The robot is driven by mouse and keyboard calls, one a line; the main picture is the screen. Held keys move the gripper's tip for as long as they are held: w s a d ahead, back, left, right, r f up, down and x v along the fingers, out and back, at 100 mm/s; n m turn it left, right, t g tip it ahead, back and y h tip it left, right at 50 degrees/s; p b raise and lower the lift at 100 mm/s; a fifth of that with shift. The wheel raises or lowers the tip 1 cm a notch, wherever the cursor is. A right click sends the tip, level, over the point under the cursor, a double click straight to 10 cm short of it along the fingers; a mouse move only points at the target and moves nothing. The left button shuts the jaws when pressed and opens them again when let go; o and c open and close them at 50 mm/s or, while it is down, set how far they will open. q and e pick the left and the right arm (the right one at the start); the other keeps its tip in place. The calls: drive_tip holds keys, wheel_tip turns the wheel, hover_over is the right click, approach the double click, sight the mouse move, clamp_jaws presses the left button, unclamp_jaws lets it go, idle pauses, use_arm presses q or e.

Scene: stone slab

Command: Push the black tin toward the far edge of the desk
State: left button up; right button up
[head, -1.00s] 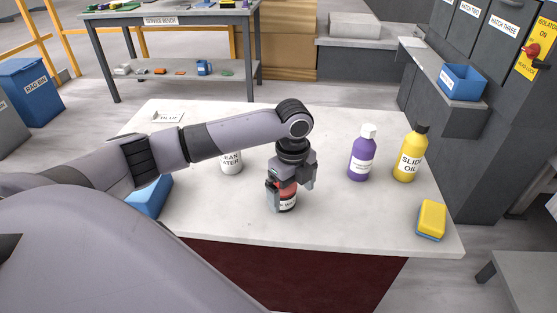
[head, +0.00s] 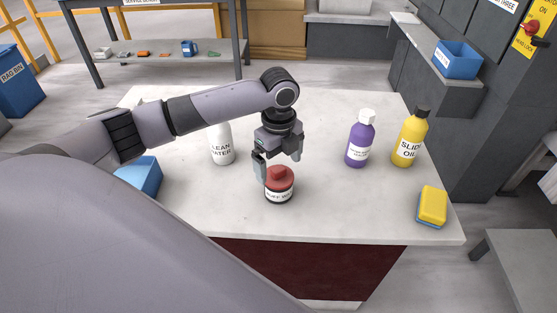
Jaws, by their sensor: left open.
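The desk's far edge is at the back, partly behind my left arm. My right gripper is not in view.
A white bottle (head: 221,150) stands left of the gripper, with a blue block (head: 143,177) farther left. A purple bottle (head: 359,142), yellow oil bottle (head: 409,140) and yellow-blue sponge (head: 432,207) are on the right. The desk is clear between tin and purple bottle.

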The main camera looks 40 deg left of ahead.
sight(279, 183)
use_arm(q)
drive_tip(key=shift+f, duration=3.6)
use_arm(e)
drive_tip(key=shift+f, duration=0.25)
